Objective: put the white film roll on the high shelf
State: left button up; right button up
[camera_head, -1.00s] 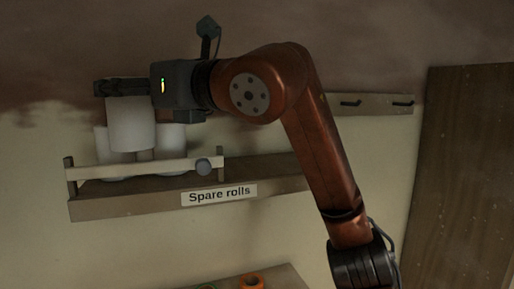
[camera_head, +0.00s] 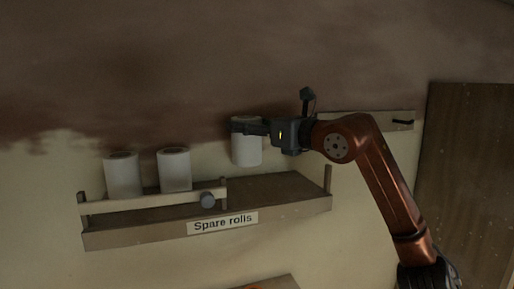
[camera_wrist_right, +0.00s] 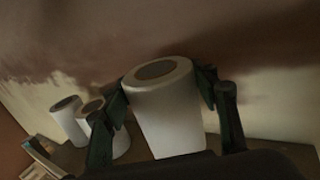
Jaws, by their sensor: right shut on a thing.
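The white film roll (camera_head: 246,152) is upright in my right gripper (camera_head: 249,129), which is shut around its upper part from the right. The high shelf (camera_head: 285,190) has a "Spare rolls" label on its front, and the roll is over its empty right part. The roll's base looks slightly above the board, but I cannot tell whether it touches. In the right wrist view the roll (camera_wrist_right: 165,118) sits between both fingers, its hollow top facing up. My left gripper is not in view.
A short post (camera_head: 328,178) marks the right end. A hook rail (camera_head: 370,119) is behind my arm.

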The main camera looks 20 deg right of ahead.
aim_at(255, 150)
jog(key=d+f, duration=0.1)
jog(key=w+d+f, duration=0.1)
jog(key=f, duration=0.1)
jog(key=shift+w+d+f, duration=0.15)
jog(key=shift+d+f, duration=0.05)
jog(key=shift+d+f+p, duration=0.2)
jog(key=shift+f+p, duration=0.35)
jog(key=shift+f, duration=1.25)
jog(key=shift+f, duration=0.15)
jog(key=o, duration=1.5)
jog(key=shift+o, duration=0.2)
